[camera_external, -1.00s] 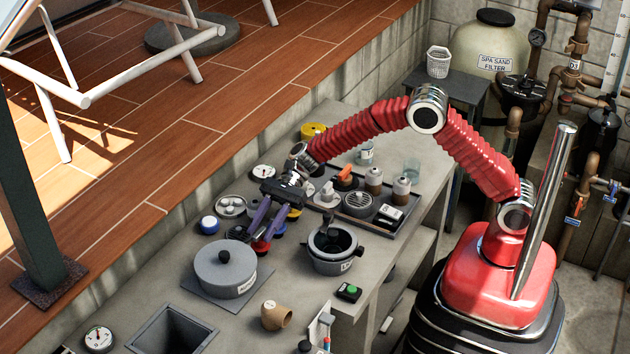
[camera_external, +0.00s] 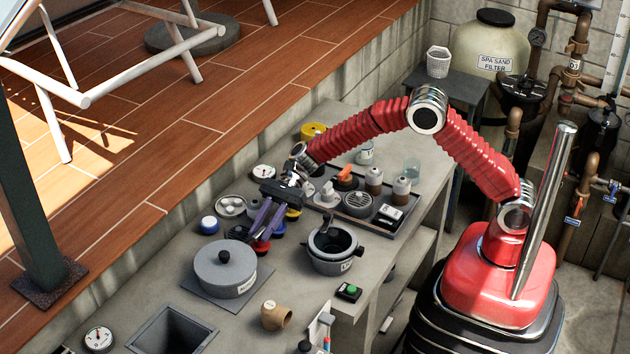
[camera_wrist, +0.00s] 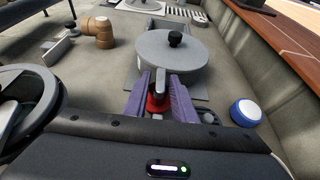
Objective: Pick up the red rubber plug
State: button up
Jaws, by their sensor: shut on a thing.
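The red rubber plug (camera_wrist: 157,102) is between the purple fingers of my gripper (camera_wrist: 160,95) in the wrist view, with a grey metal piece on its far side. My gripper is shut on it. In the external view my gripper (camera_external: 266,228) points down at the bench, just behind the lidded grey pot. A little red of the plug (camera_external: 261,246) shows at the fingertips there. The fingers hide most of it, and I cannot tell whether it touches the bench.
The lidded grey pot (camera_external: 225,268) stands close in front of my gripper, and an open dark pot (camera_external: 333,249) stands to its right. A blue-and-white round item (camera_external: 209,224) lies left. A tray of several items (camera_external: 394,212) lies right; a square opening (camera_external: 172,332) is at the front.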

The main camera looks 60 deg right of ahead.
grip_shut()
notch_tip(320, 180, up, 10)
dwell(0.6)
